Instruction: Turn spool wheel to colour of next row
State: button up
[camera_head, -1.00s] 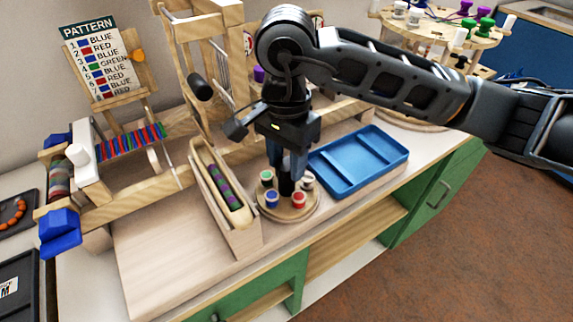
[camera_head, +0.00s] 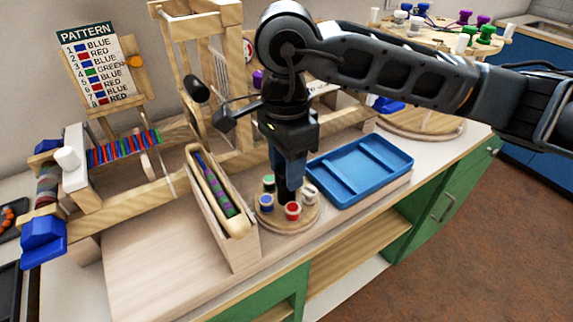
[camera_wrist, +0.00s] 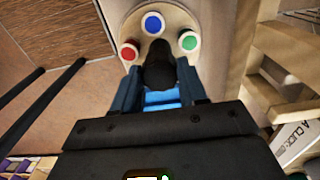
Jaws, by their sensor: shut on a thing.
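The spool wheel (camera_head: 275,222) is a round wooden disc on the bench, carrying green (camera_head: 268,183), blue (camera_head: 266,203), red (camera_head: 292,211) and white (camera_head: 310,192) spools around a dark centre knob (camera_wrist: 158,68). My gripper (camera_head: 288,186) points down over the wheel's centre, shut on the knob. In the wrist view its fingers flank the knob, with the blue spool (camera_wrist: 152,23) straight beyond it, red (camera_wrist: 129,50) to the left and green (camera_wrist: 188,41) to the right. White is hidden there. The pattern card (camera_head: 92,68) at upper left lists rows of blue, red and green.
A wooden trough (camera_head: 238,250) holding a purple-and-green wound shuttle stands close left of the wheel. A blue tray (camera_head: 362,168) lies close right.

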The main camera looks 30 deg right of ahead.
jog(key=o, duration=1.1)
jog(key=shift+c, duration=0.2)
jog(key=shift+r, duration=0.1)
notch_tip(320, 180, up, 8)
jog(key=shift+f, duration=0.2)
